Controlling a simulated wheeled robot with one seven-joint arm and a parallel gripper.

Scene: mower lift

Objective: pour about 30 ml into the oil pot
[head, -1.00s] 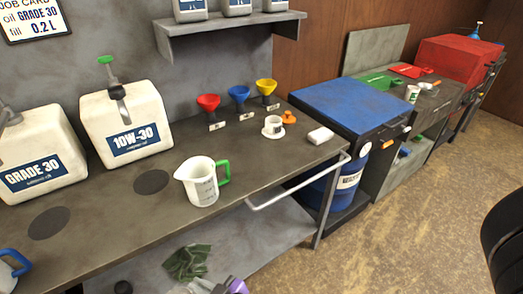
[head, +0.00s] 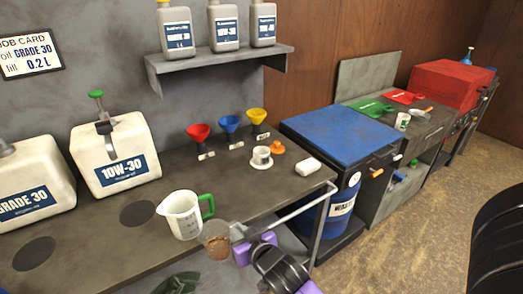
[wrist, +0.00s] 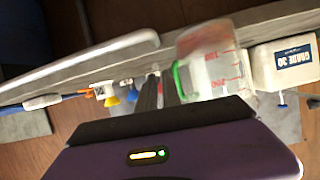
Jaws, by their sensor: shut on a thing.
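My gripper (head: 234,234) is in front of the bench's front edge, with a small clear cup (head: 217,241) at its fingertips. The cup has something brownish low inside. In the wrist view, a blurred clear vessel with red marks (wrist: 208,62) is at the fingers and appears to be this cup. I take the small white pot on a white base (head: 261,156), towards the back of the bench, to be the oil pot. An orange cap (head: 277,146) lies beside it. My gripper is well apart from the pot, nearer the viewer and to its left.
A white jug with green handle (head: 182,215) stands close left of the cup. Red (head: 199,132), blue (head: 229,123) and yellow (head: 257,116) funnels stand behind. Large GRADE 30 (head: 32,185) and 10W-30 (head: 116,155) containers are left. A rail (head: 305,205) runs along the bench's front right.

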